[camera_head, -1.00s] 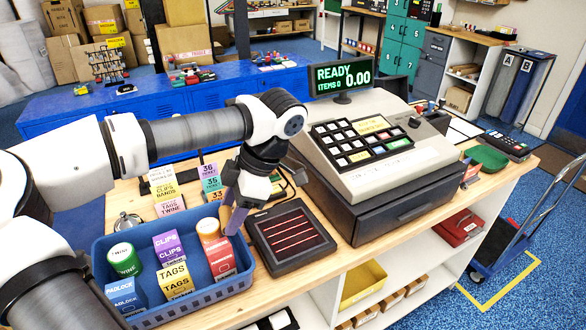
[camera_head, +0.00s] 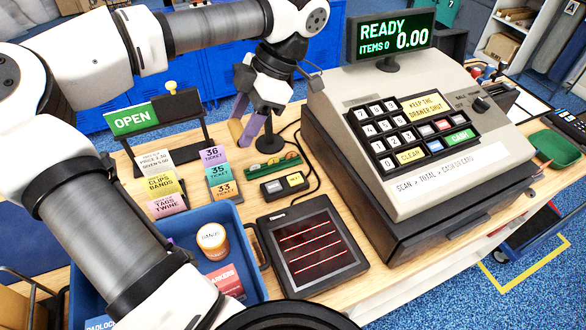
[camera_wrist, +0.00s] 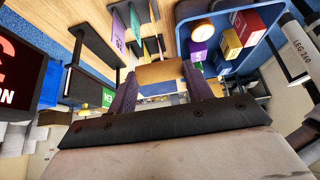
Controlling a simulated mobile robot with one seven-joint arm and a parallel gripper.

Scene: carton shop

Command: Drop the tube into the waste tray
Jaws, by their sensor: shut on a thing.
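My gripper (camera_head: 252,132) hangs over the counter, behind the black scanner pad and right of the ticket cards. Its purple fingers are shut on a tan-brown tube (camera_head: 255,127). In the wrist view the tube (camera_wrist: 160,72) shows as a tan piece between the two fingers, partly hidden by them. No tray marked as waste can be made out. A small green tray (camera_head: 556,147) sits on the counter right of the cash register.
The black scanner pad (camera_head: 310,246) lies before the cash register (camera_head: 415,135). Ticket cards (camera_head: 216,170), price cards (camera_head: 160,185) and a green OPEN sign (camera_head: 133,119) stand left of my gripper. A small button box (camera_head: 285,186) and a cable lie close to it.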

